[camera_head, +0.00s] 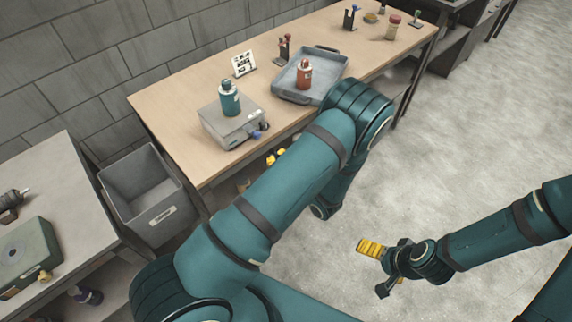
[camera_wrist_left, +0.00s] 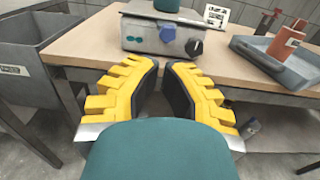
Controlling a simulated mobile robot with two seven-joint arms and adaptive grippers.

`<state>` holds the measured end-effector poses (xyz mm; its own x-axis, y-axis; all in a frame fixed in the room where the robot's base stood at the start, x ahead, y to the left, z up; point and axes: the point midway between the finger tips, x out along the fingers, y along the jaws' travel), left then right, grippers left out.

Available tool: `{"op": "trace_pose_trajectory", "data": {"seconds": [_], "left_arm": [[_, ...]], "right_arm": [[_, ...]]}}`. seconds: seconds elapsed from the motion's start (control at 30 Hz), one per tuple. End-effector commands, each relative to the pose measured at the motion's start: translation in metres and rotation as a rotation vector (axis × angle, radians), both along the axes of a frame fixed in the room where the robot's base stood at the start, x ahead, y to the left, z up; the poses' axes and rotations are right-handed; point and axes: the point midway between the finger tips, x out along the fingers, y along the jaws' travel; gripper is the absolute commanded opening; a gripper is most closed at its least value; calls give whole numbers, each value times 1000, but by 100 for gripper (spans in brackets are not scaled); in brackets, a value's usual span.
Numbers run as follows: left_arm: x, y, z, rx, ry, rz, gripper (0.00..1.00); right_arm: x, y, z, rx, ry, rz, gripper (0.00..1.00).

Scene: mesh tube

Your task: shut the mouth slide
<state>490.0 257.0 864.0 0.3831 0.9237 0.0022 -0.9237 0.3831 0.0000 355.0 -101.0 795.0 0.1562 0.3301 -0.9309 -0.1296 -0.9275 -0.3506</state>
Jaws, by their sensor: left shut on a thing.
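I cannot make out the mouth slide in either view. A grey box (camera_head: 231,122) with a blue knob and a dark knob on its front stands on the wooden table; it also shows in the left wrist view (camera_wrist_left: 150,33). A teal bottle (camera_head: 229,99) stands upright on it. My left gripper (camera_head: 276,157) is at the table's front edge, partly hidden by my arm. In the left wrist view its yellow fingers (camera_wrist_left: 161,88) point at the box, apart from it. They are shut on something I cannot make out. My right gripper (camera_head: 372,250) hangs over the floor, its finger gap unclear.
A grey tray (camera_head: 326,88) with a red-orange bottle (camera_head: 304,74) lies right of the box. A printed card (camera_head: 243,64) stands behind. A grey bin (camera_head: 142,180) stands left of the wooden table (camera_head: 165,112). The floor at right is clear.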

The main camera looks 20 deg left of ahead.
Motion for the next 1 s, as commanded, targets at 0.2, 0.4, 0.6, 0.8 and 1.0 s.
{"op": "trace_pose_trajectory", "data": {"seconds": [0.2,0.4,0.6,0.8,1.0], "left_arm": [[16,40,0,-1,-1,4,0],[26,64,0,-3,-1,2,0],[30,73,0,-2,-1,1,0],[30,73,0,-1,-1,1,0],[32,77,0,-1,-2,2,0]], "right_arm": [[0,0,-1,0,1,0,99],[-1,0,-2,0,2,1,99],[-1,0,-2,0,2,1,99],[-1,0,-2,0,2,1,99],[-1,0,-3,0,2,2,99]]}}
